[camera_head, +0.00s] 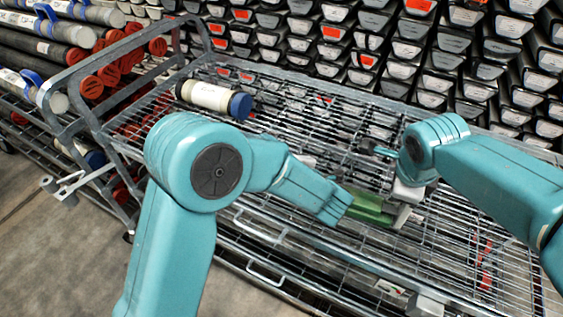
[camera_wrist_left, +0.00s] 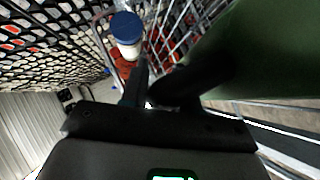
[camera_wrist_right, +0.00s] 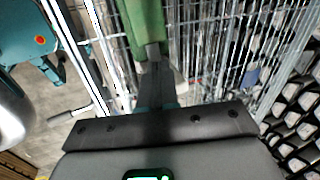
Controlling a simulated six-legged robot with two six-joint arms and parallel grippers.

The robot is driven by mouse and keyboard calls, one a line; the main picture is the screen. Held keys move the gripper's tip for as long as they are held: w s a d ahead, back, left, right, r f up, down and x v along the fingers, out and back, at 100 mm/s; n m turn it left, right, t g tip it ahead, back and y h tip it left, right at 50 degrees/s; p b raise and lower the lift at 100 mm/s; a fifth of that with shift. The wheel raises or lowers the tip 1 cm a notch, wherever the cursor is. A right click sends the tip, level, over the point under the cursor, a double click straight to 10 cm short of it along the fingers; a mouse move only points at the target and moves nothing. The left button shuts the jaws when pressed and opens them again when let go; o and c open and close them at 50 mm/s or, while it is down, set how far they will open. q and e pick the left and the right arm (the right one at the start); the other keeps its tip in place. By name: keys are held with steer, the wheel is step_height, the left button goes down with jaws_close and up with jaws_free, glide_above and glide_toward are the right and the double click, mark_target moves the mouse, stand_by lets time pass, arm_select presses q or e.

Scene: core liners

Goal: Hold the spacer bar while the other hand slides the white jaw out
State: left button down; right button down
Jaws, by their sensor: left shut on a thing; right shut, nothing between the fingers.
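The green spacer bar (camera_head: 368,208) lies over the wire shelf of the cart, at the middle right of the head view. It looms large and blurred in the left wrist view (camera_wrist_left: 265,50) and shows at the top of the right wrist view (camera_wrist_right: 147,22). My left gripper (camera_head: 342,207) is shut on the bar at its left end. A white block, apparently the white jaw (camera_head: 409,191), stands at the bar's right end. My right gripper (camera_wrist_right: 154,65) is shut and empty; in the right wrist view its tips overlap the bar's near end. Whether they touch it I cannot tell.
A white tube with a blue cap (camera_head: 213,99) lies on the cart at the back left. Red-capped tubes (camera_head: 92,86) fill a rack at left. Stacked trays (camera_head: 350,40) wall the back. The cart's grey rail (camera_head: 66,100) stands at left; open floor is at front left.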

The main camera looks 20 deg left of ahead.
steer(key=shift+x, duration=1.35)
steer(key=shift+w+d, duration=0.1)
steer(key=shift+d, duration=3.3)
steer(key=shift+d, duration=0.3)
steer(key=shift+a, duration=0.65)
steer(key=v, duration=0.7)
